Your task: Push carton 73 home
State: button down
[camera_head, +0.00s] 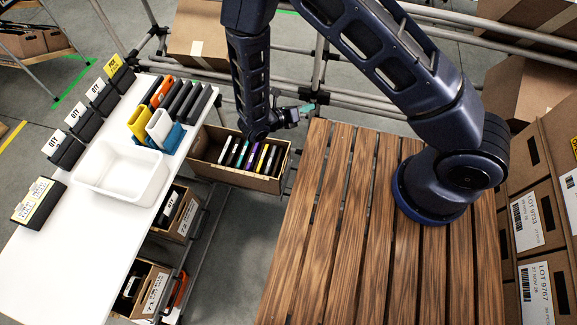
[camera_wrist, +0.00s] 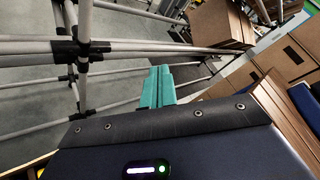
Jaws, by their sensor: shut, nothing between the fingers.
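A long open carton (camera_head: 212,176) holding a row of thin coloured items lies tilted beside the white table. It reaches out to the right, toward the wooden slatted top. No number shows on it, so I cannot confirm that it is carton 73. Two labelled cartons, a middle one (camera_head: 183,229) and a lower one (camera_head: 136,309), sit below; their numbers are too small to read surely. My gripper (camera_head: 307,108) is above and beyond the long carton's far right end, apart from it. Its teal fingers (camera_wrist: 157,88) are shut and empty in the wrist view.
The white table (camera_head: 45,262) carries an empty white bin (camera_head: 122,178), coloured holders and label stands. Grey rack pipes (camera_head: 318,62) run behind my gripper and close by in the wrist view. Labelled cartons stand along the right edge.

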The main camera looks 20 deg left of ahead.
jog(key=s+d+f+n+t+y, duration=0.1)
jog(key=s+f+n+t+y, duration=0.2)
jog(key=s+f+n+y, duration=0.8)
jog(key=s+d+f+n+t+y, duration=0.25)
jog(key=s+f+n, duration=0.6)
jog(key=f, duration=0.75)
jog(key=w+a, duration=0.7)
jog(key=w, duration=0.3)
jog(key=shift+w+a+n+y, duration=0.2)
jog(key=shift+a+n+y, duration=0.05)
jog(key=shift+n+y, duration=0.2)
jog(key=shift+a+t, duration=0.1)
jog(key=shift+t, duration=0.15)
jog(key=a, duration=3.4)
jog(key=shift+a, duration=0.35)
jog(key=shift+a+r, duration=0.1)
jog(key=shift+r, duration=0.05)
